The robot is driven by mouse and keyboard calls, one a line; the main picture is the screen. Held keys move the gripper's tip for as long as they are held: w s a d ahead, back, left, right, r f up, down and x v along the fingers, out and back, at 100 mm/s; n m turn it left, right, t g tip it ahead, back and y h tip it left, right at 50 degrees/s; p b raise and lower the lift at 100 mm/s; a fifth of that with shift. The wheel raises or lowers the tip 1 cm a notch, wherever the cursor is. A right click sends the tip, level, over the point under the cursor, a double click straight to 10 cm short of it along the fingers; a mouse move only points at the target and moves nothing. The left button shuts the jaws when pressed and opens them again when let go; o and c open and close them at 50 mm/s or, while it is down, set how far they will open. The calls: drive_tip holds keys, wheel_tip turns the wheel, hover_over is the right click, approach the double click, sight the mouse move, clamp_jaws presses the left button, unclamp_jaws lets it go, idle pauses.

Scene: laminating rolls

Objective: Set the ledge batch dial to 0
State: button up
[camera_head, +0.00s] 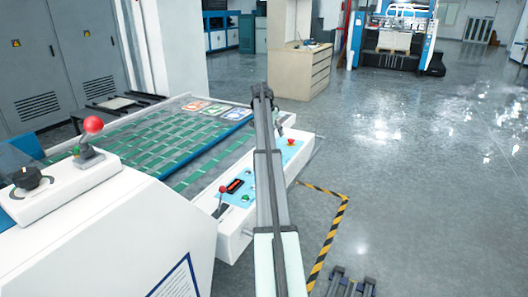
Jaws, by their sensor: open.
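A black rotary dial (32,179) sits on top of a raised white control box (70,190) at the left. Its pointer and markings are too small to read, so I cannot tell its setting. A two-pronged dark end, which appears to be my gripper (352,281), shows at the bottom edge, right of centre, partly cut off by the frame. Its prongs are apart, with nothing seen between them. It is far to the right of the dial and apart from it.
A red-knobbed lever (93,126) stands close to the dial. A lower control panel (236,212) has buttons, a display and another red-knobbed lever (222,190). A green-striped machine bed (165,145) lies behind. Open floor (425,200) extends right, past yellow-black tape (330,240).

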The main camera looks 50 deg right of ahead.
drive_tip(key=w+a+r, duration=0.2)
drive_tip(key=a+r, duration=0.1)
drive_tip(key=p+x, duration=0.1)
drive_tip(key=x, duration=0.4)
drive_tip(key=p+x, duration=0.1)
drive_tip(key=x, duration=0.5)
drive_tip(key=p+x, duration=0.1)
drive_tip(key=x, duration=0.5)
drive_tip(key=shift+w+a+f, duration=0.15)
drive_tip(key=shift+a+f, duration=0.05)
drive_tip(key=shift+a, duration=0.2)
clamp_jaws()
